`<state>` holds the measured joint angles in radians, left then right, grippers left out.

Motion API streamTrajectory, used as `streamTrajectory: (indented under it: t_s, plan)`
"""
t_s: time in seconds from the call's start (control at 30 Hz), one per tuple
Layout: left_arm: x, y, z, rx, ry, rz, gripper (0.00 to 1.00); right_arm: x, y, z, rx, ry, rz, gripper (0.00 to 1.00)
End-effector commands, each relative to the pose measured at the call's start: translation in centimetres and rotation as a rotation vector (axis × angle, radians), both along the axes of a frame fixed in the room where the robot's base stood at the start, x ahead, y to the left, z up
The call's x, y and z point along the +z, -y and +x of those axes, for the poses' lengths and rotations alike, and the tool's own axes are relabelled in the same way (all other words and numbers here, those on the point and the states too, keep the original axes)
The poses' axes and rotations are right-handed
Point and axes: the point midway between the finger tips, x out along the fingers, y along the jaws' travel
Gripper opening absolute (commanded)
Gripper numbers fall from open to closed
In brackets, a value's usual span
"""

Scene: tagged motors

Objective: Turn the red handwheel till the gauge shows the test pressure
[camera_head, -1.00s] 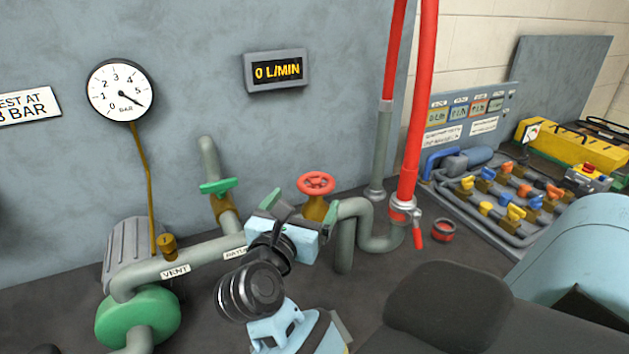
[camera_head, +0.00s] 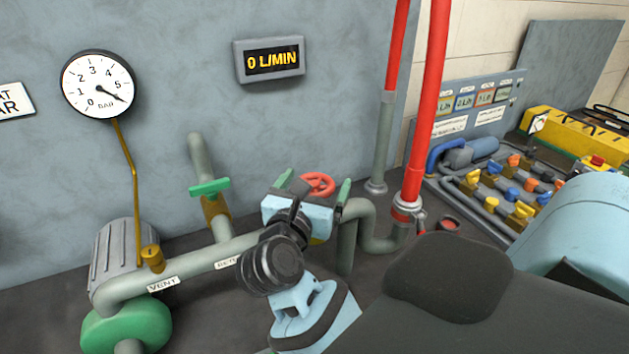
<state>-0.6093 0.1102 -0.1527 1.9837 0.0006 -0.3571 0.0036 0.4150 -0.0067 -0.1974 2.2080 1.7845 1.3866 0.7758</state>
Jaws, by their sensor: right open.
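The red handwheel (camera_head: 319,183) stands on the pipework near the middle, partly hidden by my right gripper. My right gripper (camera_head: 314,186) has a light-blue body and green fingers; it is open. In the picture its fingers lie on either side of the wheel; I cannot tell whether they touch it. The round white gauge (camera_head: 97,84) hangs on the wall at left, marked in BAR. Its needle points to the lower right, just past the 5. My left gripper is out of view.
A flow display (camera_head: 271,60) on the wall reads 0 L/MIN. A red riser pipe (camera_head: 428,100) stands to the right. A valve manifold (camera_head: 500,195) lies farther right.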

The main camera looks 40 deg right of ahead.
Motion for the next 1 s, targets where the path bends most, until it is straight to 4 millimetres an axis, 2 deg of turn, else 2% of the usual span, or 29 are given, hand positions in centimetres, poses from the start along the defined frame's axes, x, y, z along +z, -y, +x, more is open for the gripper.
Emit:
streamTrajectory:
  t_s: [0.17,0.5,0.77,1.0]
  plan:
    - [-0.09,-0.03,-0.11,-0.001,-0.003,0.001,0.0,-0.02,0.0,-0.01,0.0,0.0,0.0,0.91]
    - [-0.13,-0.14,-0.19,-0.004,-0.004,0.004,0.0,-0.02,-0.01,0.0,0.0,0.0,0.0,0.48]
    - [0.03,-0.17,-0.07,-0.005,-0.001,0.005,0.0,0.02,0.01,-0.05,0.021,0.0,0.0,0.46]
    - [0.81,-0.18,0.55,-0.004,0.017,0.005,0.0,0.15,0.03,-0.12,0.133,0.003,0.001,0.46]
